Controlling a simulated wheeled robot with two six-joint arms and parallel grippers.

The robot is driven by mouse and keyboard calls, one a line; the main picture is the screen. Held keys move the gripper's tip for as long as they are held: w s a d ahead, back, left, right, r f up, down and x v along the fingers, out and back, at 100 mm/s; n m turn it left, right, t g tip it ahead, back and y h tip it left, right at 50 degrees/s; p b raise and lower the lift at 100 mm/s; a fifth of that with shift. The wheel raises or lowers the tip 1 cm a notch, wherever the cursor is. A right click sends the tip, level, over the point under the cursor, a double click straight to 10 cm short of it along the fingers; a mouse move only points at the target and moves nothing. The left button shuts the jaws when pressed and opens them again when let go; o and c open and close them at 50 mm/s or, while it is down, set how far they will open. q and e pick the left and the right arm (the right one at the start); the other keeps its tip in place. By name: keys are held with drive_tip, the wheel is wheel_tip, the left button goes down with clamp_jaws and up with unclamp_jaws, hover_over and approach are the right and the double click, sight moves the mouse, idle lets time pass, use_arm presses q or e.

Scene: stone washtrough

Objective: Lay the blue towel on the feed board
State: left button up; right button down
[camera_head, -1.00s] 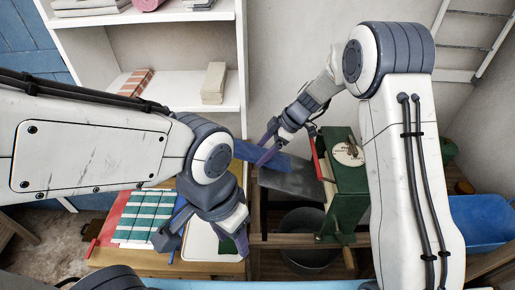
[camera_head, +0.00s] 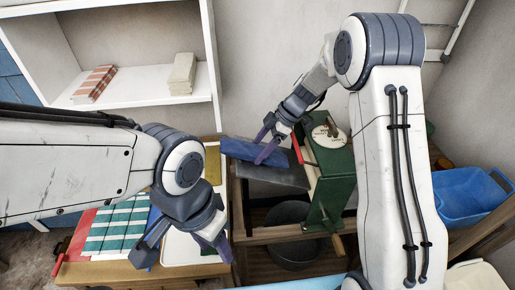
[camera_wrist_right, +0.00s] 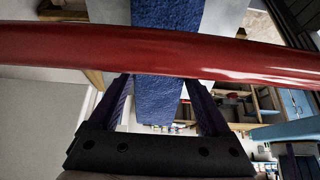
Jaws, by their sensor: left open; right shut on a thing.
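The blue towel (camera_head: 240,150) lies along the back part of the dark grey feed board (camera_head: 270,178), left of the green machine (camera_head: 332,180). I cannot tell whether the towel rests fully on the board. My right gripper (camera_head: 264,150) is shut on the towel from above. In the right wrist view the towel (camera_wrist_right: 158,98) runs between the two fingers, with a red bar (camera_wrist_right: 160,47) crossing close in front. My left gripper (camera_head: 185,248) is open and empty, over the table with the striped cloth, apart from the board.
A green-and-white striped cloth (camera_head: 115,225) and a white tray (camera_head: 182,249) are on the wooden table at left. A dark bucket (camera_head: 290,240) stands below the machine. A blue tub (camera_head: 470,197) is at right. White shelves (camera_head: 130,85) stand behind.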

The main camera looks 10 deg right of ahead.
unclamp_jaws()
drive_tip(key=shift+d+r, duration=0.3)
drive_tip(key=shift+r, duration=0.1)
drive_tip(key=b+v, duration=0.2)
drive_tip(key=v, duration=0.7)
drive_tip(key=shift+r+b, duration=0.3)
drive_tip(key=shift+d, duration=0.1)
